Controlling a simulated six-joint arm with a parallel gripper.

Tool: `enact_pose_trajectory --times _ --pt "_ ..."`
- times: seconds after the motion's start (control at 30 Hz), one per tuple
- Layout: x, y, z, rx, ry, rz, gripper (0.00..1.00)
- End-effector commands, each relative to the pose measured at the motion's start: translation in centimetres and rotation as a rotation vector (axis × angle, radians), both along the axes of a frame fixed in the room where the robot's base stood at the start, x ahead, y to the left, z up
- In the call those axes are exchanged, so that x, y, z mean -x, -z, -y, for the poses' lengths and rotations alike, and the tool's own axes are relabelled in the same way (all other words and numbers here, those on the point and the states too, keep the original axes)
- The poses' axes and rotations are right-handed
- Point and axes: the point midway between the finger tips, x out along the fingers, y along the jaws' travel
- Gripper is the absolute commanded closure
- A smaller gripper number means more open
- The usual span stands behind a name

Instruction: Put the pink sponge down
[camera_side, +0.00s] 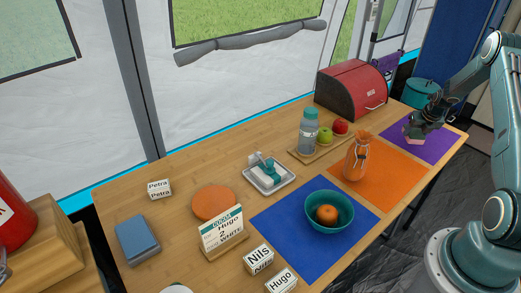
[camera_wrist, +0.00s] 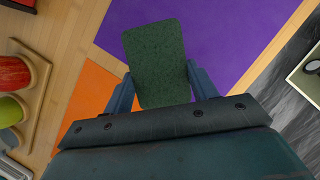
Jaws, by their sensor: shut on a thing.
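My gripper (camera_side: 414,134) is at the right end of the table, over the purple mat (camera_side: 443,137). It is shut on the pink sponge (camera_side: 415,141), whose pink lower edge shows under the fingers in the side view. In the wrist view, the sponge's dark green scouring face (camera_wrist: 156,60) is towards the camera, with a finger on either side. The purple mat (camera_wrist: 225,35) lies beneath it. The sponge is at or just above the mat; I cannot tell whether it touches.
A red bread box (camera_side: 350,88) stands behind. A wooden tray (camera_side: 314,157) holds a grey bottle, a green apple and a red apple. The purple mat looks otherwise bare.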

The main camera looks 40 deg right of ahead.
Motion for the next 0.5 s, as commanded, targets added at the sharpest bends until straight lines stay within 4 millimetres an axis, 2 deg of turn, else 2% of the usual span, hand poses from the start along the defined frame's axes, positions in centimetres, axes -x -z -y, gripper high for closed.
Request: enact_pose_trajectory --times 0.3,0.5 --pt "0.0 3.2 0.0 -0.002 0.000 -0.002 0.63" --pt "0.0 4.2 0.0 -0.001 0.000 -0.001 0.63"
